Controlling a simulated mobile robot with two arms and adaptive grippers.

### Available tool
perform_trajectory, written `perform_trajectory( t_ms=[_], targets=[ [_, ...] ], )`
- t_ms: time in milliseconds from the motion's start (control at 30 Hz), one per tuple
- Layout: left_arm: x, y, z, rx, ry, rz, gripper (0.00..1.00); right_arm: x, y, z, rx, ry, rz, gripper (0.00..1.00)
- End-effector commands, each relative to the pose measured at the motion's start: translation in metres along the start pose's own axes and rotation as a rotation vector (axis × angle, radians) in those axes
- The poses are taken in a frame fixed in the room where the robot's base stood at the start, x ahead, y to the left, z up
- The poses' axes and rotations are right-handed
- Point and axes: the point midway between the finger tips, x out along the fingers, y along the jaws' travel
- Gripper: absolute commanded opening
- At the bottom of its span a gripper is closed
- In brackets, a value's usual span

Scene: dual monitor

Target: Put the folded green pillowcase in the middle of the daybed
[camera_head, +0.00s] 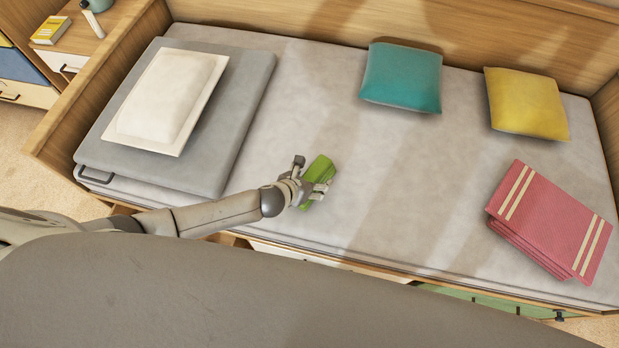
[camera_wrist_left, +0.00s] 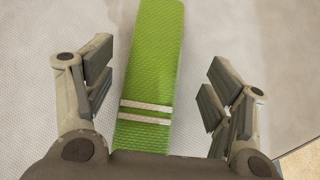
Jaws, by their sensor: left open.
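The folded green pillowcase (camera_head: 318,173) lies on the daybed (camera_head: 330,130), near the front edge and left of the middle of the mattress. In the left wrist view the pillowcase (camera_wrist_left: 152,70) is a narrow textured green strip with two pale stripes at its near end. My left gripper (camera_head: 311,183) is open at the pillowcase. In the left wrist view the fingers of my left gripper (camera_wrist_left: 158,92) stand on either side of it, with gaps between. The near end of the pillowcase is hidden by the gripper body. My right gripper is not in view.
A grey folded mattress (camera_head: 235,110) with a white pillow (camera_head: 165,95) lies at the left. Teal (camera_head: 400,78) and yellow (camera_head: 527,103) cushions sit at the back right. A folded pink striped blanket (camera_head: 548,222) lies at the front right. The daybed surface between them is clear.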

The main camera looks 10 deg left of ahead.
Motion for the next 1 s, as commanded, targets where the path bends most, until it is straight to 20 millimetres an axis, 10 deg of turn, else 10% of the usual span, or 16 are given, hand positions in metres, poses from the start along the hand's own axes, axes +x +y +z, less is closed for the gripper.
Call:
perform_trajectory(
  t_ms=[1000],
  targets=[
    [-0.122,0.000,0.001,-0.001,0.001,0.000,0.77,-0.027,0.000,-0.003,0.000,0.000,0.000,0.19]
  ],
)
